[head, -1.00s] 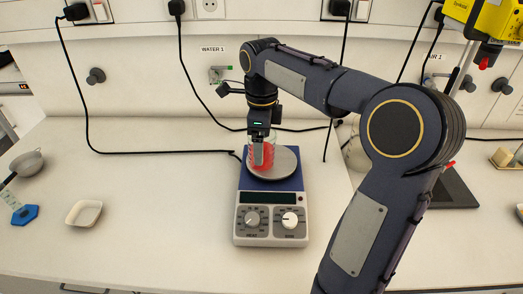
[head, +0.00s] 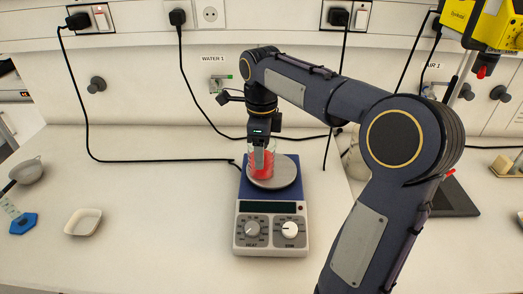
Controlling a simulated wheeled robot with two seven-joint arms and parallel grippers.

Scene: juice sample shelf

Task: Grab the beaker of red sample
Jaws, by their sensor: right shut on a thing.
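A clear glass beaker with red sample (head: 268,165) stands upright at the round metal plate (head: 286,178) of a blue and white hotplate stirrer (head: 271,232). I cannot tell whether the beaker touches the plate. My right gripper (head: 259,160) points down from above and is shut on the beaker, with a finger in front of the glass. Part of the beaker is hidden by the gripper. My left gripper is not in view.
A white dish (head: 83,222), a blue hexagonal piece (head: 22,223) and a metal strainer (head: 27,171) are at the left. A black cable (head: 150,160) runs behind the stirrer. A dark flat pad (head: 455,195) lies at the right.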

